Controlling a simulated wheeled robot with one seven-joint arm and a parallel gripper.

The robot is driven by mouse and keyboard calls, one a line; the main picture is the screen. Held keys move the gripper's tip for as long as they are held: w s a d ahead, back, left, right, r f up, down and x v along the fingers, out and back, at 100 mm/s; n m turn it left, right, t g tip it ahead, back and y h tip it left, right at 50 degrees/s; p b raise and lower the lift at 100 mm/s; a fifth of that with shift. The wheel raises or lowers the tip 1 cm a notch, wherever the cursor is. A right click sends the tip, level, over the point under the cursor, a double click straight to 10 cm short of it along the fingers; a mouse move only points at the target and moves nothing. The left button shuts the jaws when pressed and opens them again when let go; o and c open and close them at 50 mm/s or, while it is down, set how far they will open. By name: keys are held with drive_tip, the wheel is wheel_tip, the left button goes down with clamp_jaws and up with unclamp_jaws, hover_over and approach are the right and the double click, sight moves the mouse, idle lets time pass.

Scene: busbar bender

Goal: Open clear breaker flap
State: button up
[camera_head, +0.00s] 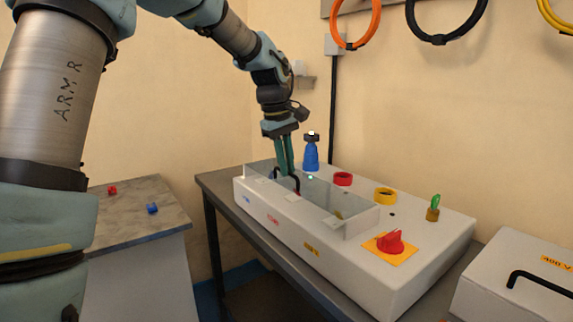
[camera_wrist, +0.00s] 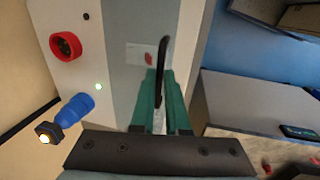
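The clear breaker flap (camera_head: 320,196) is a see-through cover over the front left section of the white bender box (camera_head: 372,268). A black arched handle (camera_head: 297,181) stands at its left part. My gripper (camera_head: 285,172) points down there from above. In the wrist view, the green fingertips (camera_wrist: 160,76) lie close together on both sides of the black handle (camera_wrist: 164,50) and look shut on it. The exact contact at the tips is partly hidden. How far the flap is raised is hard to tell.
A blue bottle-shaped knob (camera_head: 311,155), a red ring (camera_head: 343,179), a yellow ring (camera_head: 385,196), a green-topped key (camera_head: 433,206) and a red rotary switch (camera_head: 391,242) rise from the box top. A grey side table (camera_head: 130,212) stands left. A second box (camera_head: 520,280) stands right.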

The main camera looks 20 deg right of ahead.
clamp_jaws()
idle(0.8)
